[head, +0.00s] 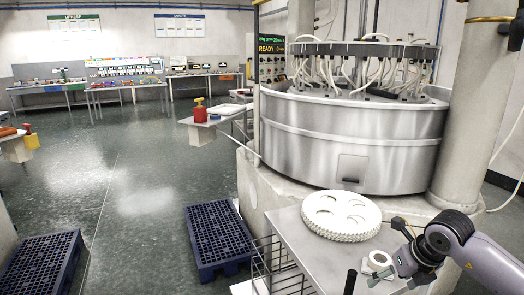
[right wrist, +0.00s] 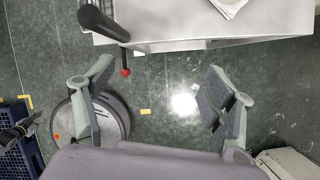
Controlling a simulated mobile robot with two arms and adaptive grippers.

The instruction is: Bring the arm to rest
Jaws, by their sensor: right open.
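My right gripper (head: 386,258) is at the lower right of the head view, at the end of my right arm, over the near right end of a grey metal table (head: 300,240).
A white disc with round openings (head: 341,213) lies on the table. Behind stands a large steel lapping machine (head: 355,140). Blue pallets (head: 216,238) lie on the floor to the left. A wire rack (head: 272,262) stands at the table's left. Open floor (head: 130,170) lies left.

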